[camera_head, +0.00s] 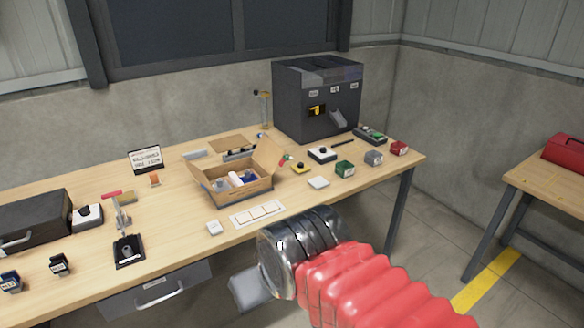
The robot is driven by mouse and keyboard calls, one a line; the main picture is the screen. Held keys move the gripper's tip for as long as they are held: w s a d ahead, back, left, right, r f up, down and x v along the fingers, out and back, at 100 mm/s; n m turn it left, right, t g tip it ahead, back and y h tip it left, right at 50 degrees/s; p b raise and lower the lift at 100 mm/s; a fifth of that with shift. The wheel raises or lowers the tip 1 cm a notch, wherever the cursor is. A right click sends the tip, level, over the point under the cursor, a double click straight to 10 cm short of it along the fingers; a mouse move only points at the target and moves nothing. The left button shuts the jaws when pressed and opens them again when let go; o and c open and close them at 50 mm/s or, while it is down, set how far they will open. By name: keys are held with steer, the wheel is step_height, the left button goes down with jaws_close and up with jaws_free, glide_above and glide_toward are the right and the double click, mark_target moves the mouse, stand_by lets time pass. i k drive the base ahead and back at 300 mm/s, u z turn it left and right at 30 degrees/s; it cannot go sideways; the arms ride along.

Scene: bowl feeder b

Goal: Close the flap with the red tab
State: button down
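An open cardboard box (245,195) stands on the workbench with several small items inside. Its right flap (269,158) sticks up, and its other flaps are folded outward. My arm, with red bellows and a shiny metal wrist, reaches in from the lower right. My gripper (249,289) shows only as a grey part below the wrist, in front of the bench and apart from the box. Its fingers cannot be made out.
A dark machine (304,112) stands behind the box to the right. A clamp (122,215) with a red handle and a dark case (34,217) are at left. Several small blocks lie right of the box. A white strip (257,214) lies in front of it.

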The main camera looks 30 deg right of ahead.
mark_target(268, 155)
steer(key=u, duration=0.05)
steer(key=i, duration=1)
steer(key=z, duration=0.05)
